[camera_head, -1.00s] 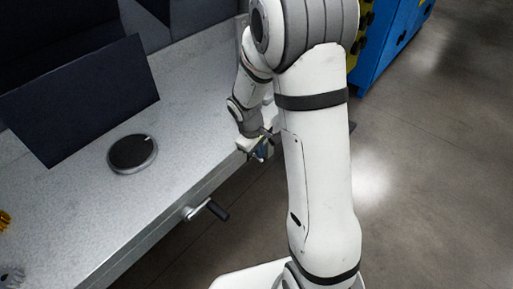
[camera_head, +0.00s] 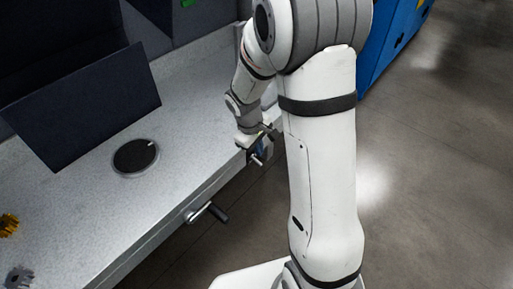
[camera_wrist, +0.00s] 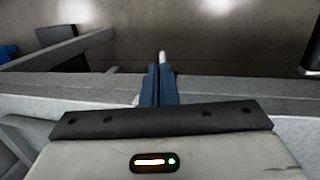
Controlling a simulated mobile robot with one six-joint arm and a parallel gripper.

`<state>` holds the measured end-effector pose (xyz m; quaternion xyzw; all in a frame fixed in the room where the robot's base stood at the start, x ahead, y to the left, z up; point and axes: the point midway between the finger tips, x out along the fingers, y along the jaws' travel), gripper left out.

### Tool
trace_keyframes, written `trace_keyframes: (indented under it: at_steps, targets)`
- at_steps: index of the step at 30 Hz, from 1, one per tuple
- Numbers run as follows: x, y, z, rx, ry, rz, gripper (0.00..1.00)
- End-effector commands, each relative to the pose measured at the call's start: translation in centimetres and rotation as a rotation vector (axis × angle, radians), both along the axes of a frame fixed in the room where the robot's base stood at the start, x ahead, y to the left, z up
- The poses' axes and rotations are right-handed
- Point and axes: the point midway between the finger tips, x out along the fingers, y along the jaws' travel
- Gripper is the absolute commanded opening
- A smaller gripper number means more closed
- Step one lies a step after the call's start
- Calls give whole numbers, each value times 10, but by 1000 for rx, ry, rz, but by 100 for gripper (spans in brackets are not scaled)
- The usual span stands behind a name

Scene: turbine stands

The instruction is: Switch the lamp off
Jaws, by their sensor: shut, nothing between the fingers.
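My gripper (camera_head: 262,150) is at the front edge of the grey bench (camera_head: 190,130), partly hidden by my arm. In the wrist view its two blue fingers (camera_wrist: 160,84) are together with nothing between them, reaching over the bench edge. A small pale-tipped rod (camera_wrist: 162,57) shows just beyond the fingertips; I cannot tell whether they touch. It also seems to show below the gripper in the head view (camera_head: 257,161). I cannot make out a lamp in either view, nor tell whether the rod is its switch.
A dark round disc (camera_head: 135,157) with a white mark lies on the bench before a tilted dark panel (camera_head: 85,105). A black-handled lever (camera_head: 208,211) sticks out from the bench front. A yellow gear (camera_head: 8,225) and grey gear (camera_head: 18,277) lie at left. Floor is open right.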

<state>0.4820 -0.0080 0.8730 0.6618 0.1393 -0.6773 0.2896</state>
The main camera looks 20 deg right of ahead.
Motion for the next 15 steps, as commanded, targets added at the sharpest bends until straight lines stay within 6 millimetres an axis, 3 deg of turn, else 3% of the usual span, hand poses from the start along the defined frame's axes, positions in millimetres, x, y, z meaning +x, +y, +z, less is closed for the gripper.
trace_keyframes:
  at_steps: [9, 15]
  targets:
    - [-27, -4, 54, 0, -4, -1, 0]
    - [-37, -6, 74, 0, -3, -2, 0]
